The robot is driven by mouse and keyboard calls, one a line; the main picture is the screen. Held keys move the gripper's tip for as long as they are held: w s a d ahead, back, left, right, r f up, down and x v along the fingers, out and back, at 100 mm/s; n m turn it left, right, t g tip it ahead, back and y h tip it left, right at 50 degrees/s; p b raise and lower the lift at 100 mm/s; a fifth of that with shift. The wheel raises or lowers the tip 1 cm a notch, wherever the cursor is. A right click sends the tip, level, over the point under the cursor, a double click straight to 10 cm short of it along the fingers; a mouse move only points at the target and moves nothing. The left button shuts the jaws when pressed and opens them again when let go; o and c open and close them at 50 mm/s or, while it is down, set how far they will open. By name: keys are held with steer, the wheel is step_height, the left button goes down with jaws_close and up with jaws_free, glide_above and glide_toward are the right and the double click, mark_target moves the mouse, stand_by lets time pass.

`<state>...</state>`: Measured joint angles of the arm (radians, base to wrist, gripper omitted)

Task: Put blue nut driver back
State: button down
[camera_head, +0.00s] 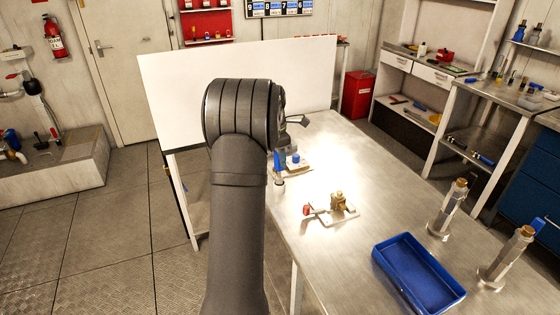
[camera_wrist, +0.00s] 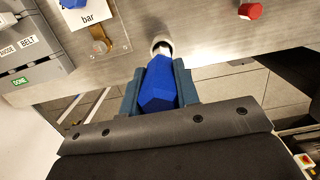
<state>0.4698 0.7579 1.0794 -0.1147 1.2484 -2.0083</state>
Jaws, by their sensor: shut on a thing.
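The blue nut driver (camera_wrist: 158,88) is between the fingers of my gripper (camera_wrist: 158,78) in the wrist view, and they are shut on its handle. Its metal tip end points at a round metal ring (camera_wrist: 161,45) at the table edge. The tip appears to be at or in the ring's opening; how deep it sits cannot be told. In the head view the blue handle (camera_head: 278,163) shows just right of my arm, upright above the left table edge. My arm hides most of the gripper there.
A plate with a blue-topped fitting (camera_head: 295,160) stands close by on the metal table. A blue tray (camera_head: 418,274) and two upright metal fittings (camera_head: 448,208) stand farther right. A white panel (camera_head: 175,95) rises behind.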

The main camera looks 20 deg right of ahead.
steer(key=shift+f, duration=0.8)
steer(key=c, duration=1.1)
jaws_free()
steer(key=r, duration=0.4)
steer(key=a+r, duration=0.1)
steer(key=r, duration=0.7)
steer(key=shift+a, duration=0.2)
steer(key=f, duration=0.4)
steer(key=d+f, duration=0.1)
steer(key=f, duration=0.7)
steer(key=shift+d+f, duration=0.1)
steer(key=shift+d, duration=0.15)
step_height(320, 180, up, 3)
steer(key=shift+r, duration=0.6)
